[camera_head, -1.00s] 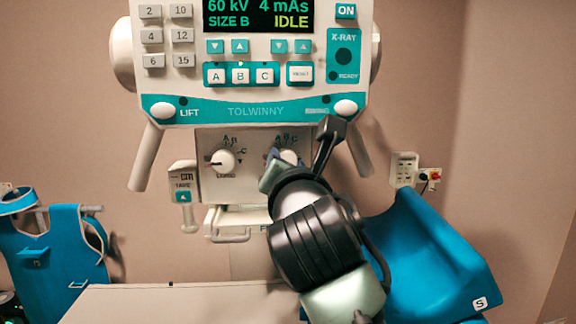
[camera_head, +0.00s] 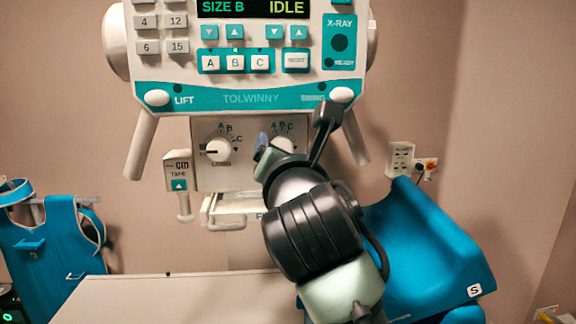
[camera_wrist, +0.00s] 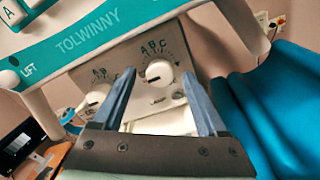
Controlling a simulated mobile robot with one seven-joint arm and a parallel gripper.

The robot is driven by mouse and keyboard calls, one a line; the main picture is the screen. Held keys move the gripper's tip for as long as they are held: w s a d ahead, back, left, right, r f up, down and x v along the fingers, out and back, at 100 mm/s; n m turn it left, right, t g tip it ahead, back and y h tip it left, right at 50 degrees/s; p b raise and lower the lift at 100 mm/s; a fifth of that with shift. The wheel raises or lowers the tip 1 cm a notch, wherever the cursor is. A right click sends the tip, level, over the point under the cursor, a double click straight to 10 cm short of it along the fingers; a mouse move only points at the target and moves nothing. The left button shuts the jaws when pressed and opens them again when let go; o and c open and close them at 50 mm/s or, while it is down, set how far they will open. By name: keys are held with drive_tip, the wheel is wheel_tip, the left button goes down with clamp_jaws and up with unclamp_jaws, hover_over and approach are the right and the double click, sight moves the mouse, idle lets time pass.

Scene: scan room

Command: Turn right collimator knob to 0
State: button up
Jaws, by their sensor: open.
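The right collimator knob (camera_wrist: 159,72) is a round white dial on the grey collimator panel, with letters A, B, C printed above it. My gripper (camera_wrist: 158,76) is open and empty. In the wrist view its two blue-grey fingers appear on either side of the right knob; I see no contact, and the remaining gap is hard to judge. The knob has a small dark mark toward its lower left in the wrist view. I cannot read a 0 label.
The left collimator knob (camera_head: 218,150) is close by on the same panel. The teal-and-white console (camera_head: 245,98) overhangs the knobs, with handles on both sides. A white table (camera_head: 170,300) and a blue chair (camera_head: 425,245) are below.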

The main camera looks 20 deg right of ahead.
drive_tip(key=b+v, duration=0.4)
drive_tip(key=v, duration=0.8)
drive_tip(key=shift+s+a, duration=0.1)
drive_tip(key=shift+s, duration=0.05)
drive_tip(key=s+a+r+m+t+y, duration=0.1)
drive_tip(key=s+a+r+m+t, duration=0.1)
drive_tip(key=a+m, duration=0.3)
drive_tip(key=s+a+r+m+t+y, duration=0.2)
drive_tip(key=s+a+r+m+t, duration=0.1)
drive_tip(key=m, duration=1)
drive_tip(key=s+a+r+m+t+y, duration=0.2)
drive_tip(key=s+a+r+m+t, duration=0.1)
drive_tip(key=a+m, duration=0.4)
drive_tip(key=shift+r+m+t, duration=0.75)
drive_tip(key=shift+m+t, duration=0.25)
